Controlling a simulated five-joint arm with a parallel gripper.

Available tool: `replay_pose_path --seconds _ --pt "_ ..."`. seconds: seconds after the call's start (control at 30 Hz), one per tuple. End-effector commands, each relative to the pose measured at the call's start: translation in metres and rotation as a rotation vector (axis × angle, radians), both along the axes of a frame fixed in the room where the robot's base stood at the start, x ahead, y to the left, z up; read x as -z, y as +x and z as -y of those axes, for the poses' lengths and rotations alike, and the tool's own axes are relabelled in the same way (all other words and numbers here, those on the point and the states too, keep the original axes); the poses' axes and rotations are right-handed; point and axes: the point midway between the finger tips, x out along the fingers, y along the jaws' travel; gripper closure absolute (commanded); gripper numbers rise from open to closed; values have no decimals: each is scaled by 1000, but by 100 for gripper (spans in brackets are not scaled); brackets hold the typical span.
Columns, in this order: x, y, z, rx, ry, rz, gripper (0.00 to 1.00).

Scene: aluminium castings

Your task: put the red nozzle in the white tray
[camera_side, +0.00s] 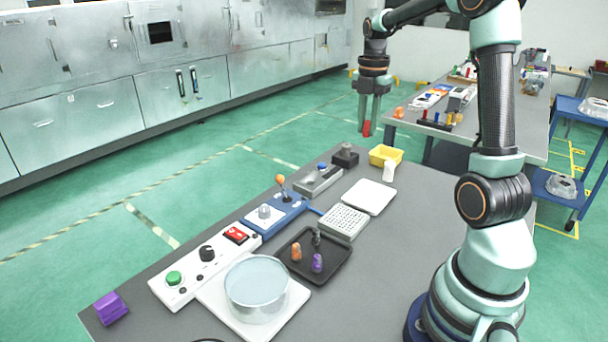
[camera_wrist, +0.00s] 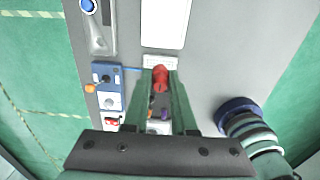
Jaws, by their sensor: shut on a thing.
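The red nozzle (camera_side: 367,128) hangs between the fingertips of my gripper (camera_side: 368,118), high above the far end of the grey table in the side view. In the wrist view the red nozzle (camera_wrist: 160,76) sits between the two green fingers of my gripper (camera_wrist: 161,80). The gripper is shut on it. The white tray (camera_side: 369,197) lies flat and empty on the table, lower in the side view than the nozzle. It also shows at the top of the wrist view (camera_wrist: 165,22), beyond the fingertips.
A perforated white rack (camera_side: 343,222) and a black tray (camera_side: 330,268) with orange, purple and dark nozzles stand nearer the camera. A white bottle (camera_side: 389,171), yellow bin (camera_side: 385,155) and dark box (camera_side: 345,157) stand beyond the white tray. Control boxes line the left edge.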

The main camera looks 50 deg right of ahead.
Motion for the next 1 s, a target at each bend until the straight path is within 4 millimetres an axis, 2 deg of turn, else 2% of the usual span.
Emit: replay_pose_path --seconds 0.03,0.1,0.23,0.37,0.8,1.0 --pt "3 -2 16 9 1 -2 100" --pt "6 -4 32 10 1 -1 100" --pt "11 -7 48 10 1 -1 100" --pt "31 -8 50 9 4 -4 100" --pt "136 -8 49 9 4 -4 100" --pt "163 -7 49 9 2 -2 100"
